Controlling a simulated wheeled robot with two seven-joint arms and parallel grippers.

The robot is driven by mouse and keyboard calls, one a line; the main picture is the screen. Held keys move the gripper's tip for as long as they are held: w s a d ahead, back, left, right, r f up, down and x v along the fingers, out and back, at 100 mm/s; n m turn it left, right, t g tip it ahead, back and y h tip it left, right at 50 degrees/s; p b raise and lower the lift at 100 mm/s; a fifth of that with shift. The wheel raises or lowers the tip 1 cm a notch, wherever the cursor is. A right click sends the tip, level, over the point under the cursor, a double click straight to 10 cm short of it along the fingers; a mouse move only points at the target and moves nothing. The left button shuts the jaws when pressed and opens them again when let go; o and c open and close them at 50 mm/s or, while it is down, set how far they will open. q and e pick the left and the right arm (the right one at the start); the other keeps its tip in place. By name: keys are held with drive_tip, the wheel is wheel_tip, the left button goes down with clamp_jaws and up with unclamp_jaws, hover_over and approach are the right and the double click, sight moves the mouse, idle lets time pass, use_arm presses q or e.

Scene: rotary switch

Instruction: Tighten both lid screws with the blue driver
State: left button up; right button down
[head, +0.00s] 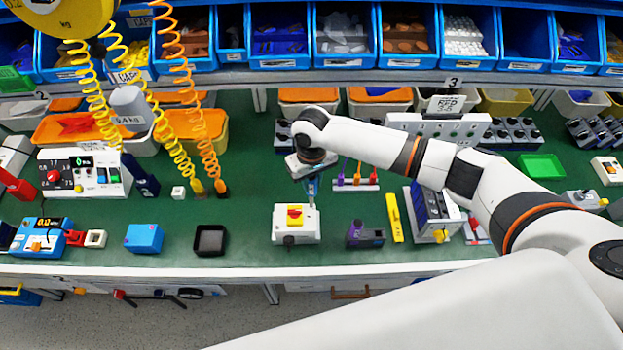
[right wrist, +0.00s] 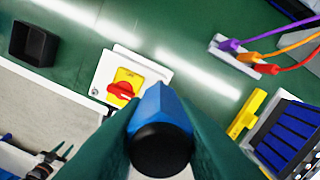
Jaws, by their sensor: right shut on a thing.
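The white rotary switch box (head: 282,226) stands near the front of the green table, with a red knob on a yellow plate. It also shows in the right wrist view (right wrist: 105,72), ahead of the driver. My right gripper (head: 311,178) is above and just behind the box's right side, shut on the blue driver (head: 311,188). The driver points down, its lower end by the box's back right corner; I cannot tell whether it touches. In the right wrist view the blue handle (right wrist: 163,108) with its black end sits between the fingers; its tip is hidden.
A black tray (head: 209,240) and a blue block (head: 144,238) lie left of the box. A purple-and-dark device (head: 365,235), a yellow tool (head: 394,217) and a rack of coloured leads (head: 356,183) are to the right. Coiled hoses (head: 188,95) hang at the left.

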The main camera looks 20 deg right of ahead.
drive_tip(key=n, duration=0.4)
drive_tip(key=shift+n, duration=0.4)
drive_tip(key=n, duration=0.8)
drive_tip(key=shift+d+n, duration=0.1)
drive_tip(key=shift+n, duration=0.2)
drive_tip(key=n, duration=0.3)
drive_tip(key=shift+w+f, duration=0.1)
drive_tip(key=shift+f, duration=0.3)
